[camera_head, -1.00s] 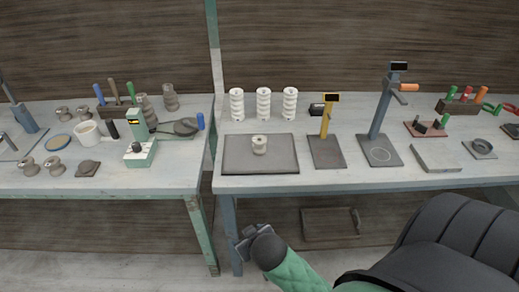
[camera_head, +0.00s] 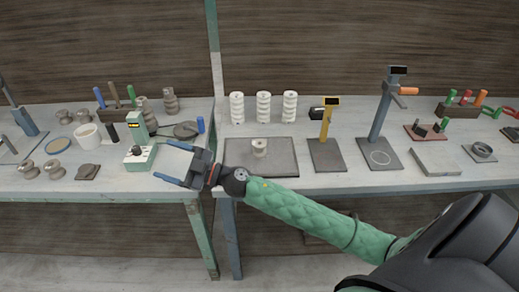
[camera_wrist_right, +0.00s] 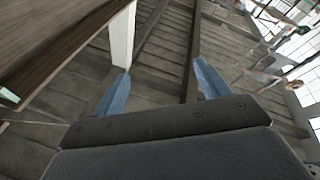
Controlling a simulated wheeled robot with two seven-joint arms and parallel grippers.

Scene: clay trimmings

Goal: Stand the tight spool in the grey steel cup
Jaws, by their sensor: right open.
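My right gripper (camera_head: 170,163) is open and empty, pointing left at the front of the left bench near the gap between benches. In the right wrist view its two blue fingers (camera_wrist_right: 160,78) are apart with nothing between them. Several brownish spools (camera_head: 53,168) are on the left bench. I cannot tell which spool is the tight one. My left gripper is not in view.
A green boxed device (camera_head: 140,158) stands close to the gripper's fingertips. A white pot (camera_head: 88,136) is farther left. White ribbed columns (camera_head: 263,107), a yellow stand (camera_head: 328,122) and a blue-grey stand (camera_head: 382,112) rise from the right bench.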

